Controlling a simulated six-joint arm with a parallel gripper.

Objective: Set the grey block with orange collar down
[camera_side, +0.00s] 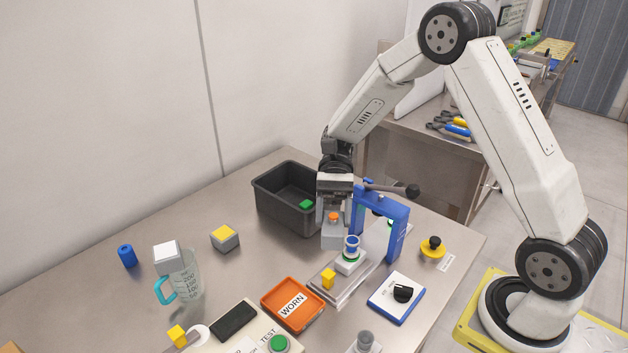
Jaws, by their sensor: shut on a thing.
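My gripper (335,205) points down at the back of the table and is shut on the grey block with orange collar (332,238). The orange collar (333,217) shows between the fingers, above the grey body. The block is upright, just right of the dark bin and left of the blue arch. I cannot tell whether its underside touches the table.
A dark bin (266,206) holds a green piece. A blue arch (398,215) with a dark lever stands over a clear rail plate carrying a white-and-blue part. An orange WORN tray (275,313) is in front. Bare table (245,275) lies left of the tray.

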